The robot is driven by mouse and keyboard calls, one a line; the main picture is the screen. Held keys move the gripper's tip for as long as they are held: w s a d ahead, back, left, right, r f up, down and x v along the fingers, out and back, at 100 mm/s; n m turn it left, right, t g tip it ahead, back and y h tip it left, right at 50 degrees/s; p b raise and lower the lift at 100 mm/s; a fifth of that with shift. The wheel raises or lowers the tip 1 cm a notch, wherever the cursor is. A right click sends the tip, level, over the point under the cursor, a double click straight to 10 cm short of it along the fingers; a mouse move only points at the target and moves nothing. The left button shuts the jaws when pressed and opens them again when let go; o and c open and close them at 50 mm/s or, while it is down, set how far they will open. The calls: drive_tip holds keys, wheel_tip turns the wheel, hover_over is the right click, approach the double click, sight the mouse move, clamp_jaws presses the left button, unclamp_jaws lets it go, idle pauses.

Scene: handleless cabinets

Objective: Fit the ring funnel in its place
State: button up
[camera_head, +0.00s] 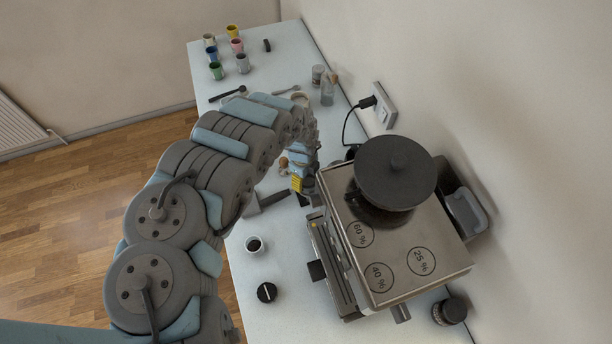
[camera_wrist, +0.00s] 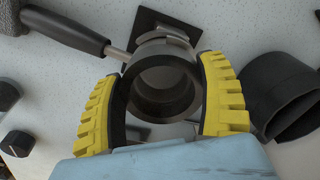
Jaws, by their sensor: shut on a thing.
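My gripper (camera_wrist: 163,98) is shut on the ring funnel (camera_wrist: 163,66), a short dark ring held between its yellow ribbed fingers in the wrist view. A metal portafilter (camera_wrist: 117,53) with a dark handle (camera_wrist: 62,31) lies behind the ring, and its round head is partly hidden by it. I cannot tell whether the ring touches the portafilter. In the head view my gripper (camera_head: 298,183) is beside the left side of the machine, close to the portafilter handle (camera_head: 268,201). The ring is hidden there.
The coffee machine (camera_head: 405,255) with its dark round lid (camera_head: 395,172) stands right of my gripper, near the wall. Several coloured cups (camera_head: 233,45) are far back. A black cylinder (camera_wrist: 285,104) is right in the wrist view.

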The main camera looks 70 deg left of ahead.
drive_tip(key=o, duration=1)
drive_tip(key=shift+s+r, duration=0.15)
drive_tip(key=shift+r, duration=1.75)
drive_tip(key=shift+s+r, duration=0.15)
drive_tip(key=shift+r, duration=1.7)
drive_tip(key=shift+f, duration=0.15)
